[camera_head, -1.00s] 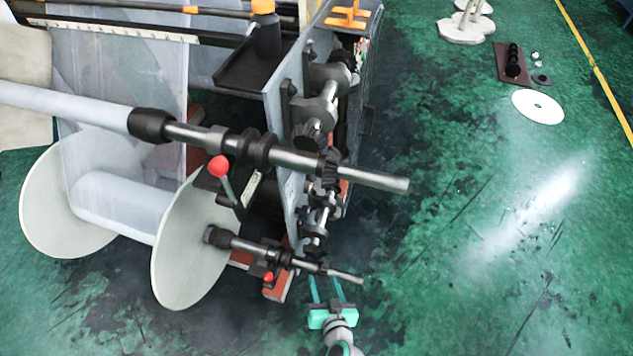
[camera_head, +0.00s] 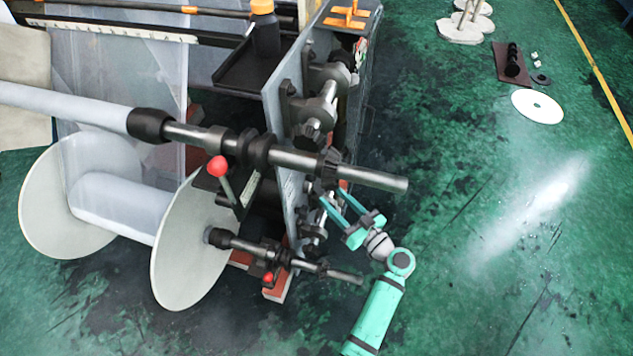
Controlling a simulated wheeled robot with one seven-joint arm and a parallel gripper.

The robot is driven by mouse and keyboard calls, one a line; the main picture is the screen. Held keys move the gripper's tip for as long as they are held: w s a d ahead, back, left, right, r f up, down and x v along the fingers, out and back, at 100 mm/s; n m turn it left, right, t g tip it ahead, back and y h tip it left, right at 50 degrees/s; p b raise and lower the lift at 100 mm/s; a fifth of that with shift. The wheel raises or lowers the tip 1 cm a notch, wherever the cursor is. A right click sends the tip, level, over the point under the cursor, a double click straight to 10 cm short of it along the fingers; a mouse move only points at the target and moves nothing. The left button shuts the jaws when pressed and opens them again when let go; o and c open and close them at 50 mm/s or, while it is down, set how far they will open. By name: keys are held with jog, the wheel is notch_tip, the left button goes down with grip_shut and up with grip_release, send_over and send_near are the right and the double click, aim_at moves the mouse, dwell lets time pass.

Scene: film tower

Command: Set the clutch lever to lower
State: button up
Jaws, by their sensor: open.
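A lever with a red ball knob (camera_head: 218,167) and a grey rod stands on the machine beside the upper shaft. Its knob is up and its rod slopes down to the right. A second, smaller red knob (camera_head: 268,278) sits low by the lower shaft. I cannot tell which is the clutch lever. My teal gripper (camera_head: 329,197) is open and empty. Its fingers point up-left toward the machine's side plate, between the upper and lower shaft ends in the picture. It appears apart from both knobs; its distance from the gears behind is unclear.
The upper shaft (camera_head: 296,163) and lower shaft (camera_head: 318,266) jut out to the right. Large white discs (camera_head: 190,265) flank the film roll. A black bottle with an orange cap (camera_head: 265,30) stands on a tray. The green floor at right is mostly clear.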

aim_at(314, 180)
jog(key=x, duration=0.9)
jog(key=shift+a, duration=0.1)
jog(key=shift+f, duration=0.1)
grip_shut()
